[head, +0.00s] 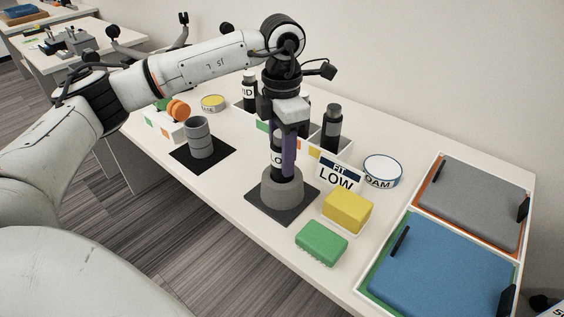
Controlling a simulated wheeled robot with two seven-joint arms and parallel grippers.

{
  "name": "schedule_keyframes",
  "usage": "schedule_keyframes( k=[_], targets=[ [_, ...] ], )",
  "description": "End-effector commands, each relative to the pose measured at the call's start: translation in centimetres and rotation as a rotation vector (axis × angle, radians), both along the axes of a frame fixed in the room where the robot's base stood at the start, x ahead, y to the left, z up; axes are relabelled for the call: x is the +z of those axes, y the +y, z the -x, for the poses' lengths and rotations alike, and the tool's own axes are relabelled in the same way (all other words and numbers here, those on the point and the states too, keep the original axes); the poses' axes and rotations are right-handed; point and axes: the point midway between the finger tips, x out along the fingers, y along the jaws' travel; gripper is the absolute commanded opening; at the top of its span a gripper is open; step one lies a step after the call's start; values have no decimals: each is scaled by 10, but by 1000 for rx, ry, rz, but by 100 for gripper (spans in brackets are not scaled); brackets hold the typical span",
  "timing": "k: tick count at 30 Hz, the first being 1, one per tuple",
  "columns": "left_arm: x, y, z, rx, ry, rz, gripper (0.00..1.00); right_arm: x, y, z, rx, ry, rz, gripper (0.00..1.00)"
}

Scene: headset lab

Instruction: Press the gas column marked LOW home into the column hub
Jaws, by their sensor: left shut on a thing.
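My left gripper (284,148) points down and is shut on a black gas column (277,142). The column's white label is partly hidden by the fingers, and "LO" can be read. The column is upright over the round grey column hub (282,191), which stands on a dark square mat (258,211). The column's lower end meets the hub's top opening; I cannot tell how deep it sits. A card reading "FIT LOW" (338,177) stands just right of the hub. My right gripper is not in view.
Other black columns (332,128) stand in a white rack (345,153) behind. A yellow block (347,210) and green brush-like block (321,243) lie close right of the hub. Grey cylinder (199,138) stands left. Trays with blue (440,272) and grey pads (470,195) fill the right.

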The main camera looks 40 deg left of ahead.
Motion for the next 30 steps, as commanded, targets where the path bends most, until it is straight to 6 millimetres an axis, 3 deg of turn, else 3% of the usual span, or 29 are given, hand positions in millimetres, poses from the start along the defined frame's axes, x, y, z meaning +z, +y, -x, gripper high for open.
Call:
schedule_keyframes(
  k=[6, 12, 17, 30],
  targets=[
    [47, 0, -1, 0, -6, 1, 0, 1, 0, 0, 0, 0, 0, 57],
    [72, 0, -1, 0, -4, 1, 0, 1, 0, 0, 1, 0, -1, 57],
    [72, 0, 0, 0, -1, 1, 0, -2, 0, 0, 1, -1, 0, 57],
    [48, 0, 0, 0, -2, 0, 0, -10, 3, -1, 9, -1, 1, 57]
  ],
)
